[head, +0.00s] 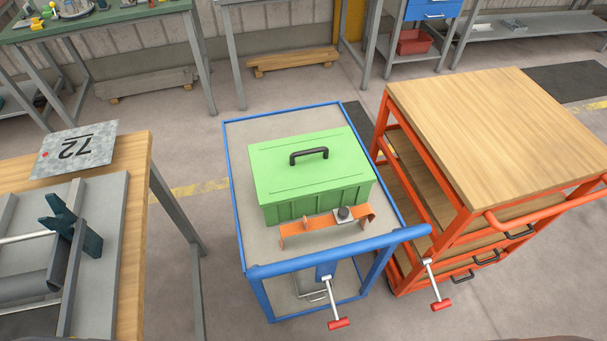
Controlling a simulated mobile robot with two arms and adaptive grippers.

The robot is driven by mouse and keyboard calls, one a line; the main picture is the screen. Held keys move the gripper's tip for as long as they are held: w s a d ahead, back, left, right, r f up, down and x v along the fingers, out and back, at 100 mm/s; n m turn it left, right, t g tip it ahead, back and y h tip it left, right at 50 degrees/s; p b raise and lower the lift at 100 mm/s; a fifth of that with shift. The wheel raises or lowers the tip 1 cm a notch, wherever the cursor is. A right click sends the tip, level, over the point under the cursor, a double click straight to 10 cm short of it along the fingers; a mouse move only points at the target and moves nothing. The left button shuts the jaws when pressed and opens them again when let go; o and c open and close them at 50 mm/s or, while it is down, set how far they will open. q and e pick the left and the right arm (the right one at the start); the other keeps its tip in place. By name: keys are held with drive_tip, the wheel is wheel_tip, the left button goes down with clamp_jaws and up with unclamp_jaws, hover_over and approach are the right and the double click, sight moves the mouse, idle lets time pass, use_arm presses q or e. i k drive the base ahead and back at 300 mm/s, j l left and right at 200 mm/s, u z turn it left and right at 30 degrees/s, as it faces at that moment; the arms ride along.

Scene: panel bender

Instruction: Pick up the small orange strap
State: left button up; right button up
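The small orange strap (304,229) lies on the grey top of the blue cart (242,184), close to the cart's near edge. It is a thin bent piece with turned-down ends, lying slightly slanted in front of the green box. A dark round knob on a small pale metal plate (343,214) sits at its right half; whether it is fixed to the strap I cannot tell. The green lidded box (313,173) with a black handle stands right behind the strap. Neither of my grippers is in view.
An orange cart (495,118) with a wooden top stands close on the right. A wooden workbench (132,215) with a plate marked 72 (75,149) is on the left. Two red-ended levers (338,322) (440,304) stick out near the carts' front. Floor is clear between bench and blue cart.

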sight(362, 212)
drive_tip(key=k, duration=1.1)
